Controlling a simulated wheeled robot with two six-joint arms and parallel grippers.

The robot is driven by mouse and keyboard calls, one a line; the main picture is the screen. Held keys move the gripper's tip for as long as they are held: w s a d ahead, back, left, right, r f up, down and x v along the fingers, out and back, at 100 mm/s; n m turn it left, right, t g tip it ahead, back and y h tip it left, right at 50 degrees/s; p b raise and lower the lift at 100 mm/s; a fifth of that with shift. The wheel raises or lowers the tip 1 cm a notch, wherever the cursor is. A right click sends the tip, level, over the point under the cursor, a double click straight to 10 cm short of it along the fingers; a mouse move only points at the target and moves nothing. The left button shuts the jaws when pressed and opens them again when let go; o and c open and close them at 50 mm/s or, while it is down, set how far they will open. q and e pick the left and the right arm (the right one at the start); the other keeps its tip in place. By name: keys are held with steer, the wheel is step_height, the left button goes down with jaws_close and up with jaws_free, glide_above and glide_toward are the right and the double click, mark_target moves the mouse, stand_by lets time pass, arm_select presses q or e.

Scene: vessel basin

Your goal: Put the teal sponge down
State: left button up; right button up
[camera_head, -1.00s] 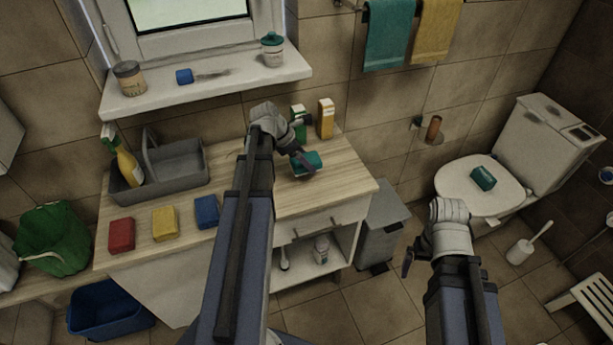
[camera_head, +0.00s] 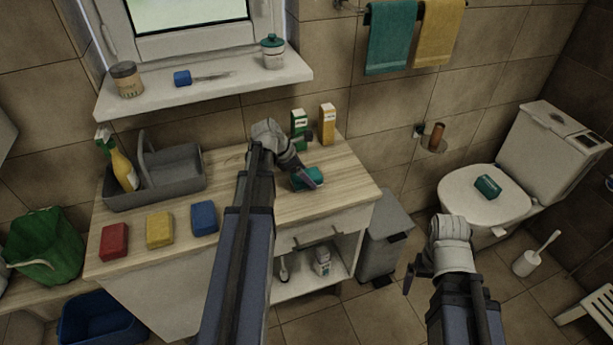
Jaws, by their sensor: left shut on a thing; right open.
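The teal sponge (camera_head: 301,184) is over the right part of the wooden counter (camera_head: 340,188). My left gripper (camera_head: 308,176) is shut on it, with a dark finger across its top. The sponge is at or just above the counter surface; I cannot tell if it touches. My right gripper (camera_head: 411,276) is open and empty, in front of the grey bin. A second teal block (camera_head: 488,187) lies on the closed toilet lid.
Red (camera_head: 114,242), yellow (camera_head: 160,230) and blue (camera_head: 204,217) sponges lie along the counter's front left. A grey caddy (camera_head: 175,178) with a spray bottle stands behind them. Green and orange cartons (camera_head: 327,125) stand at the back right. The counter right of the held sponge is clear.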

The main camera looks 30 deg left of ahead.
arm_select(q)
steer(key=o, duration=1.2)
steer(key=shift+f, duration=0.1)
steer(key=shift+o, duration=0.2)
steer(key=shift+s+a+r+p, duration=0.1)
steer(key=shift+r+p, duration=0.45)
steer(key=shift+p, duration=0.05)
steer(key=p+v, duration=0.9)
steer(key=v, duration=0.2)
steer(key=shift+p, duration=0.35)
steer(key=b+x, duration=1)
steer(key=x, duration=0.2)
steer(key=shift+f+b, duration=0.1)
steer(key=shift+b, duration=0.3)
steer(key=shift+s+a, duration=0.1)
